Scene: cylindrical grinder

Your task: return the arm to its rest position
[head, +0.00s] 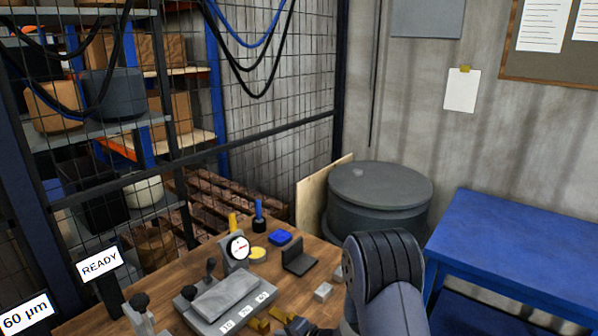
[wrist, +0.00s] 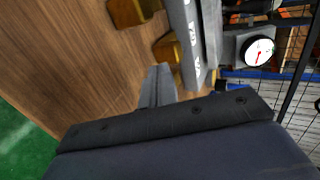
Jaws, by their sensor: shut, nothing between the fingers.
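My arm (head: 385,270) rises at the lower middle of the head view, in front of the wooden bench top. In the wrist view my gripper (wrist: 159,72) is shut, its two grey fingers together with nothing between them. The fingertips point toward the bench, beside a brass block (wrist: 168,49) and a grey plate with number labels (wrist: 192,40). I cannot tell whether they touch anything. The gripper is hard to make out in the head view, at its bottom edge.
A grey drum (head: 380,195) and a blue table (head: 520,235) stand to the right. A mesh fence (head: 265,110) runs behind.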

